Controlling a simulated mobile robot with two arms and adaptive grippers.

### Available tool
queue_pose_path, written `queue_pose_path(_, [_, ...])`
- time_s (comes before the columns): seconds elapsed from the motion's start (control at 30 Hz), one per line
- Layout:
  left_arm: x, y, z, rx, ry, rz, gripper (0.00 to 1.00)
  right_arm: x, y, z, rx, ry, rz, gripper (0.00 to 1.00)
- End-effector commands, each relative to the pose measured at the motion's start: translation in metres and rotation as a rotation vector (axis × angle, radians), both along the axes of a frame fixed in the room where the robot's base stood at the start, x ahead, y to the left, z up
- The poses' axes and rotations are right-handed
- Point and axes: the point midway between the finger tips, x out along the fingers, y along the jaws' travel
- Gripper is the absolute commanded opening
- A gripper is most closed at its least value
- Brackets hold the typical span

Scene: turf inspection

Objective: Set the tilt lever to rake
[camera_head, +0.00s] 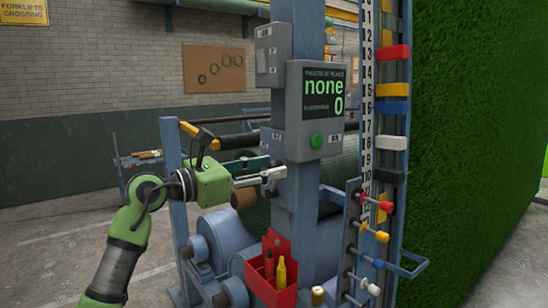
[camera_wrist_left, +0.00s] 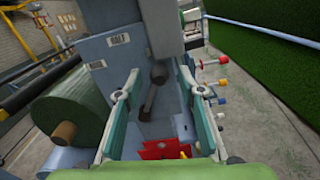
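My left gripper (camera_head: 274,176) reaches in from the left, beside the blue post (camera_head: 298,205) and below the grey display box (camera_head: 296,85). In the left wrist view its two teal fingers are apart, with nothing held between the tips (camera_wrist_left: 160,88). A short lever with a dark round knob (camera_wrist_left: 158,74) shows beyond and between the fingertips, seemingly the tilt lever; I cannot tell contact. Small label plates (camera_wrist_left: 118,40) sit on the post beside it; their words are hard to read. In the head view the lever is largely hidden by the gripper. My right gripper is out of view.
The display reads "none" and "0" above a green button (camera_head: 316,141). A red bin (camera_head: 273,291) with bottles hangs low on the post. Colored pegs (camera_head: 381,236) and a marked scale (camera_head: 367,100) stand right. A green turf wall (camera_head: 470,130) fills the far right.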

Motion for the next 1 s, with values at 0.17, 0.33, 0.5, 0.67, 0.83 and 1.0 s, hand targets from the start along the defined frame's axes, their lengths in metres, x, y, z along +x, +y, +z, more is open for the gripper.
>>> queue_pose_path(0.17, [0.011,-0.015,0.002,-0.002,0.001,0.0,0.36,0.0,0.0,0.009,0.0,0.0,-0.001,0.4])
queue_pose_path(0.33, [0.014,-0.018,0.0,-0.001,0.001,0.001,0.36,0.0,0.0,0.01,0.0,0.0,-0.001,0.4])
queue_pose_path(0.5, [0.014,-0.018,0.0,-0.001,-0.001,0.001,0.36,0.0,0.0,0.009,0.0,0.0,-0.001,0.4])
queue_pose_path(0.67, [0.013,-0.018,0.0,-0.001,-0.001,0.001,0.0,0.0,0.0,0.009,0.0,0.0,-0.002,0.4])
queue_pose_path(0.83, [0.013,-0.017,0.0,-0.002,0.0,0.001,0.0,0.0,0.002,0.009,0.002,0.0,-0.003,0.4])
queue_pose_path(1.0, [0.014,-0.011,0.001,-0.013,0.016,0.002,0.0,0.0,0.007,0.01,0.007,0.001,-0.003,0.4])
